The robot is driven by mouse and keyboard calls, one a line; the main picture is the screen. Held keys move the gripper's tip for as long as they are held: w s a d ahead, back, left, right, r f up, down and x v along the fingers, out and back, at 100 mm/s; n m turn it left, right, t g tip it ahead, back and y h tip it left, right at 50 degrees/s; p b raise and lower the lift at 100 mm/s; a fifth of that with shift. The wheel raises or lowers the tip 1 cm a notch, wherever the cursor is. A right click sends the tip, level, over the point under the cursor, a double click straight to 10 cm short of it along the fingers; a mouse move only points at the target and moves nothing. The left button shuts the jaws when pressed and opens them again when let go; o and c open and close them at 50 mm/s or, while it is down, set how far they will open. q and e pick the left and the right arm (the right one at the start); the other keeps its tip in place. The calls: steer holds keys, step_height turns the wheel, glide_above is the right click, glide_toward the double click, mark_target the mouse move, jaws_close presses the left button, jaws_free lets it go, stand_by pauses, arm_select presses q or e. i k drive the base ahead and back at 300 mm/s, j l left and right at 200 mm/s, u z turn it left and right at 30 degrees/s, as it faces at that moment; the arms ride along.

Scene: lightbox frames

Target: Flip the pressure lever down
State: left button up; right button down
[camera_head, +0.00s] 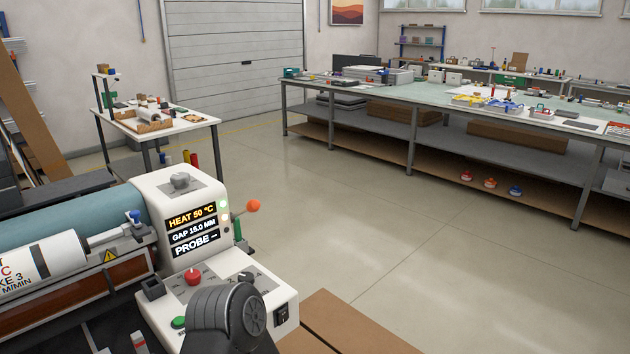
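A lever with an orange ball knob (253,206) sticks out from the right side of the white machine head (155,195). Its short arm points right and slightly up, towards the knob. I take this to be the pressure lever; no label on it can be read. The machine's display (193,230) reads HEAT 50 °C, GAP 18.0 MM and PROBE with dashes. A dark, rounded link of my own arm covers part of the control panel at the bottom. Neither gripper's fingers show, and nothing is seen touching the lever.
The control panel has a red button (193,275) and a green button (179,322). A blue-green roller (70,215) lies left of the machine head. A brown board (355,325) is at the lower right. A long workbench (400,95) stands behind, with open floor before it.

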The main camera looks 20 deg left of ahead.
mark_target(253, 206)
steer(key=i+l, duration=0.35)
steer(key=u, duration=1.8)
